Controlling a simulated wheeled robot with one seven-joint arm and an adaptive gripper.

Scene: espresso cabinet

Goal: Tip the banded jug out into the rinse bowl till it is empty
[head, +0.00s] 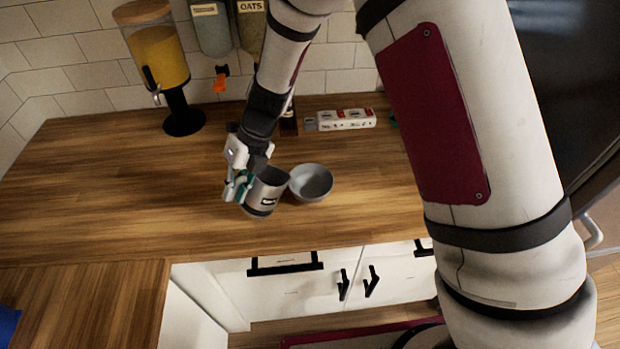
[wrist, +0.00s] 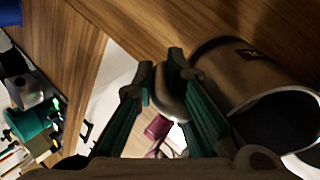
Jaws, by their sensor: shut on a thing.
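The banded jug (head: 262,202) is a grey metal jug with a dark label, held close to the worktop in the head view. It looks tilted a little to the right, mouth towards the bowl. My gripper (head: 243,184) is shut on its handle, on the jug's left side. In the wrist view the jug (wrist: 228,72) fills the right side, and its handle lies between the green fingers. The jug's inside is dark, so I cannot tell what it holds. The grey rinse bowl (head: 311,183) stands just right of the jug. Its visible inside looks empty.
A juice dispenser (head: 160,58) stands at the back left. The worktop (head: 110,180) is clear on the left.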

